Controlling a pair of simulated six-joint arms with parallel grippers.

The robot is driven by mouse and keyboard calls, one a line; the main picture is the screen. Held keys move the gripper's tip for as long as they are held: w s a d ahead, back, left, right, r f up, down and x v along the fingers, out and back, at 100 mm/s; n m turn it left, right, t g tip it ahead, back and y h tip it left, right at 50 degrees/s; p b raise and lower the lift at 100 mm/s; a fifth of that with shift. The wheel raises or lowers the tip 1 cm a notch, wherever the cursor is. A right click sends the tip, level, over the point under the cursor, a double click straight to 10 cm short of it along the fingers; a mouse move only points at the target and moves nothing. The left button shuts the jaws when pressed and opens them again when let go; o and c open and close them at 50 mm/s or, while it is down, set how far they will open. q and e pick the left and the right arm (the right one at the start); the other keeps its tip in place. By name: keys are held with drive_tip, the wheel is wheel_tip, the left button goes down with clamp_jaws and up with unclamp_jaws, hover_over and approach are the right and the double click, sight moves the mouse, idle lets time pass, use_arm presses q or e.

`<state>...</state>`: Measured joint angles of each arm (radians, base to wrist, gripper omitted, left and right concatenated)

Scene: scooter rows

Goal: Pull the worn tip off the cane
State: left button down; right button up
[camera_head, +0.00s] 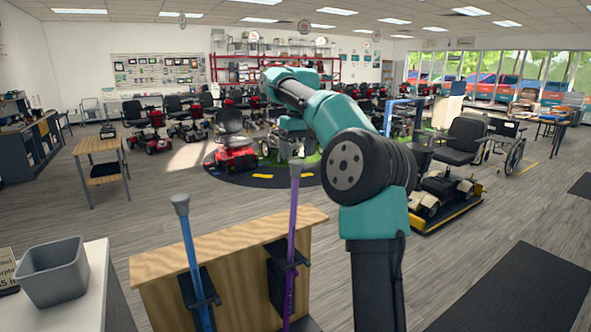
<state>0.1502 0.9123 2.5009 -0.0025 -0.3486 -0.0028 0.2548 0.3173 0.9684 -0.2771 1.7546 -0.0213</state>
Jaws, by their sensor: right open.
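A purple cane (291,235) stands upright in a black holder on the wooden stand, with its upper end raised. A greyish tip (295,169) shows at its top, just under my right gripper. A blue cane (191,250) stands to its left, leaning slightly, with a grey rubber tip (181,204) on its upper end. My right gripper (295,156) is open over the top of the purple cane. The fingers are small and partly hidden, so I cannot tell whether they touch the tip. My left gripper is out of view.
The wooden stand (229,246) carries black holders (200,300). A grey bin (52,272) sits on a white counter (93,283) at the lower left, beside a small sign (7,270). Scooters and a round display mat (262,176) are farther back.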

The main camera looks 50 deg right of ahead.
sight(296, 162)
drive_tip(key=shift+a+f, duration=0.2)
drive_tip(key=shift+f, duration=2.5)
drive_tip(key=c, duration=1.2)
drive_tip(key=shift+r, duration=0.15)
drive_tip(key=shift+d+r, duration=0.2)
drive_tip(key=shift+r, duration=2.65)
drive_tip(key=shift+r, duration=0.15)
drive_tip(key=shift+r, duration=2.35)
